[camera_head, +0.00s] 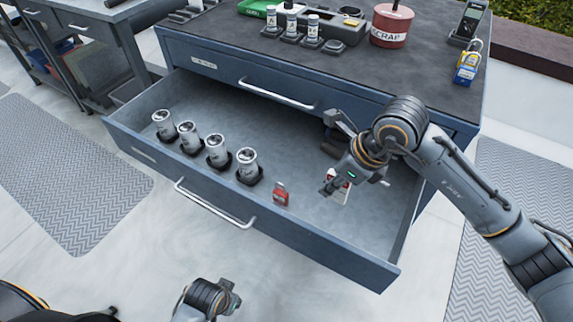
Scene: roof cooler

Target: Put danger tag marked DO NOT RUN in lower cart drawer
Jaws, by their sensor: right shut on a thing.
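The lower cart drawer (330,232) is pulled open. My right gripper (337,184) is inside its outline, at the right part of the drawer, and is shut on a white and red tag (341,192). The tag's wording is too small to read, and the gripper hides part of it. I cannot tell whether the tag touches the drawer floor. My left gripper (228,298) is at the bottom edge, in front of the drawer and apart from it; its jaw opening cannot be made out.
Several silver canisters in dark holders, one being this canister (218,150), stand in a row in the drawer's left part. A small red item (281,194) sits near its front wall. The upper drawer (225,72) is shut. The cart top (420,70) holds a red scrap bin (391,26) and padlocks (467,66).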

